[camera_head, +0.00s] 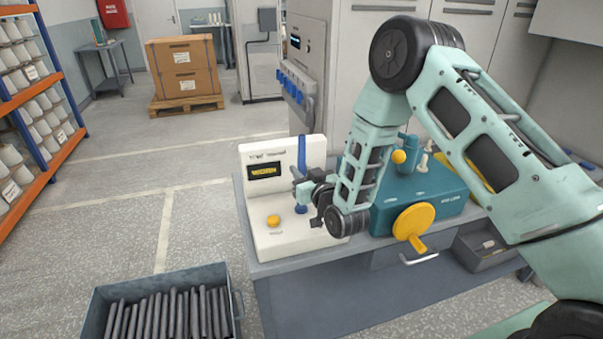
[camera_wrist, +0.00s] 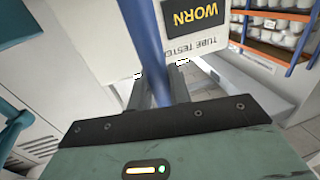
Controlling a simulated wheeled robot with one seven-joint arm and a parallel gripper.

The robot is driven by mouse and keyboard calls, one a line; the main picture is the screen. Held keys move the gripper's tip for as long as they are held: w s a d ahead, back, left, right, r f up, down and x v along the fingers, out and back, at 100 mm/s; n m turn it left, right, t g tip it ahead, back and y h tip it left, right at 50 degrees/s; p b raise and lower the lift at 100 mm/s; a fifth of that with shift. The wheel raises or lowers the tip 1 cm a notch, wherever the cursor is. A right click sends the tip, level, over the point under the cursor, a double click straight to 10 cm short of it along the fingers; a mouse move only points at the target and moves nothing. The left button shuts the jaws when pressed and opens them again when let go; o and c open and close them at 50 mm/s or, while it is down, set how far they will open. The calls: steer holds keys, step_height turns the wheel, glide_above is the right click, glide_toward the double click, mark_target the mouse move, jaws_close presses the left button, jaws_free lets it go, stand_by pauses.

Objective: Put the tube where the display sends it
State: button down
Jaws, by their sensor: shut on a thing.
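A blue tube (camera_head: 302,155) stands roughly upright at the right side of the white tube tester (camera_head: 290,238). The tester's display (camera_head: 267,171) reads WORN in yellow, seen upside down in the wrist view (camera_wrist: 193,13). My gripper (camera_head: 302,188) is shut on the tube, with its fingers at either side of it; the tube also shows between them in the wrist view (camera_wrist: 150,45). A bit of blue shows below the fingers. I cannot tell whether the tube's lower end rests in the tester.
A grey bin (camera_head: 97,300) of dark tubes stands on the floor at the front left. A teal machine (camera_head: 440,193) with a yellow handle (camera_head: 413,221) stands right of the tester on the bench. A dark tray (camera_head: 490,262) sits at lower right. The tester carries a yellow button (camera_head: 273,220).

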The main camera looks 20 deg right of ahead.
mark_target(304, 140)
step_height(304, 140, up, 10)
steer(key=p, duration=0.4)
steer(key=shift+p, duration=0.3)
steer(key=shift+f, duration=0.1)
